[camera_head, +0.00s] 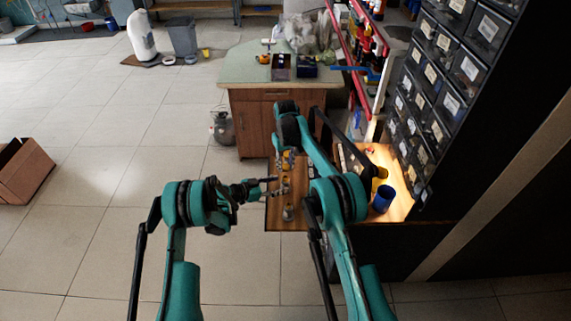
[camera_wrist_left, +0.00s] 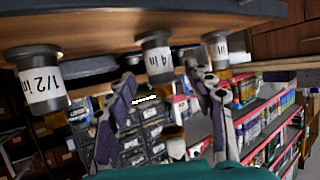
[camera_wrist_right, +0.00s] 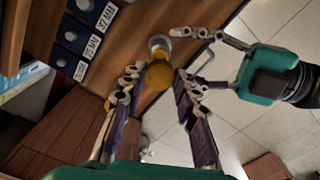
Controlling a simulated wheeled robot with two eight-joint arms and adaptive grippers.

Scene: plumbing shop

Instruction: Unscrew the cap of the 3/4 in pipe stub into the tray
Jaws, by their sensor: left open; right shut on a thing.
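The 3/4 in pipe stub (camera_wrist_left: 157,55) is grey with a white label and stands between the 1/2 in stub (camera_wrist_left: 40,80) and the 1 in stub (camera_wrist_left: 218,48) in the left wrist view, which shows them upside down. My left gripper (camera_wrist_left: 162,80) is open, its fingers on either side of the 3/4 in stub; it also shows in the head view (camera_head: 272,187). My right gripper (camera_wrist_right: 157,82) is shut on a round yellow cap (camera_wrist_right: 160,74). The cap hides what is below it, so I cannot tell whether it still touches a stub. I cannot make out the tray.
A blue cup (camera_head: 383,198) stands on the lit right part of the workbench (camera_head: 400,205). A tall drawer rack (camera_head: 445,70) rises at the right. Open floor (camera_head: 90,190) lies to the left of the bench. My two grippers are close together.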

